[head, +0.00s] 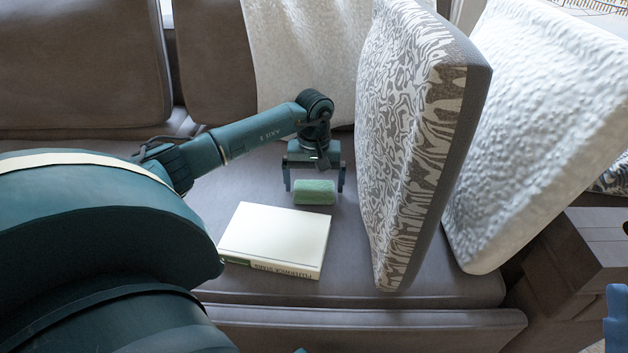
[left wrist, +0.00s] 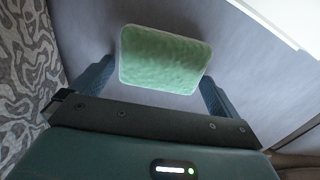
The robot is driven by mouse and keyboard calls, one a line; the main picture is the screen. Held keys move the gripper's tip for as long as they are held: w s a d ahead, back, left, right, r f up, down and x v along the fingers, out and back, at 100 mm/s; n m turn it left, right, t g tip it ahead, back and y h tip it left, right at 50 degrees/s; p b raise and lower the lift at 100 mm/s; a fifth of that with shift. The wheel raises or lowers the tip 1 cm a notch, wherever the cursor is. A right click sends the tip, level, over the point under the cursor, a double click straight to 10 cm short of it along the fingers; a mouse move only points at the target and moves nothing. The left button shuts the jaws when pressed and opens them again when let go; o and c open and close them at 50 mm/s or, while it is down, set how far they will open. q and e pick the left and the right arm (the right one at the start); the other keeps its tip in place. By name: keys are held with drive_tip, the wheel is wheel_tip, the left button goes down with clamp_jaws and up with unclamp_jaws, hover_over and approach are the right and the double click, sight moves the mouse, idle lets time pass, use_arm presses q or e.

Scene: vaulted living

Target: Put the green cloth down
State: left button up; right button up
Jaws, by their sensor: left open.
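The green cloth (head: 314,192) is a small, thick, rounded block on the grey sofa seat, just behind the white book. In the left wrist view the cloth (left wrist: 164,59) lies in front of the gripper, at the fingertips and between them. My left gripper (head: 315,186) is above the seat with its fingers spread on either side of the cloth. In the left wrist view the gripper (left wrist: 155,82) shows a gap between its fingers and the cloth. The cloth appears to rest on the seat.
A white book (head: 275,238) lies in front of the cloth on the sofa seat (head: 345,270). A patterned cushion (head: 405,130) stands close on the right, with a white cushion (head: 545,120) behind it. A pale throw (head: 310,50) hangs over the backrest.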

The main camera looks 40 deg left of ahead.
use_arm(q)
drive_tip(key=c, duration=0.9)
drive_tip(key=shift+r, duration=0.1)
drive_tip(key=shift+r, duration=0.4)
wheel_tip(320, 180, up, 12)
drive_tip(key=p, duration=0.5)
wheel_tip(320, 180, up, 15)
drive_tip(key=p, duration=0.5)
hover_over(314, 183)
drive_tip(key=shift+s+d, duration=0.1)
use_arm(e)
drive_tip(key=f+m+g+h, duration=0.1)
drive_tip(key=f+h, duration=0.1)
drive_tip(key=s+f+m+g+h, duration=0.1)
drive_tip(key=f+m+h, duration=0.1)
drive_tip(key=f+h, duration=0.1)
drive_tip(key=shift+s+d+f+g+h, duration=0.2)
drive_tip(key=shift+f+g+h, duration=0.05)
drive_tip(key=shift+g+h, duration=0.05)
drive_tip(key=shift+s+f, duration=0.1)
